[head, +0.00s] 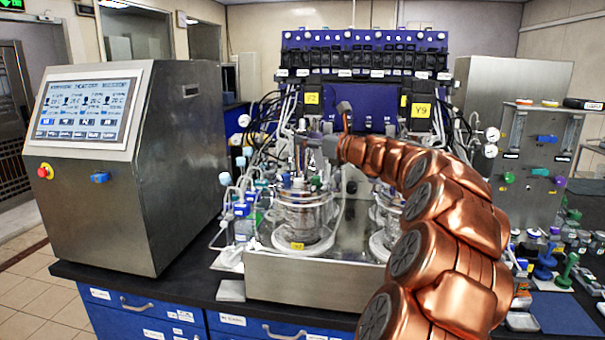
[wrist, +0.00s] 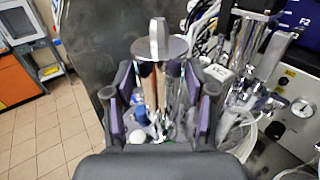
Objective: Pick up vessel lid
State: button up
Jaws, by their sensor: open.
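In the wrist view my gripper (wrist: 161,82) is open, with one dark, purple-padded finger on each side of a metal piece. That piece looks like the vessel lid (wrist: 176,47): a round silver disc with an upright flat handle on top and shiny rods below it. I see a gap on both sides, and the fingers do not close on it. In the head view my gripper (head: 326,145) is above the left glass vessel (head: 303,220), among its metal fittings. The lid cannot be clearly made out there.
A second vessel (head: 384,222) stands to the right, partly behind my arm. Tubes and cables crowd around both vessels. A steel control cabinet (head: 172,190) with a screen is at the left. Small bottles (head: 243,222) stand close to the left vessel.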

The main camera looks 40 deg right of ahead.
jog(key=shift+w, duration=1.45)
jog(key=shift+f, duration=0.1)
grip_shut()
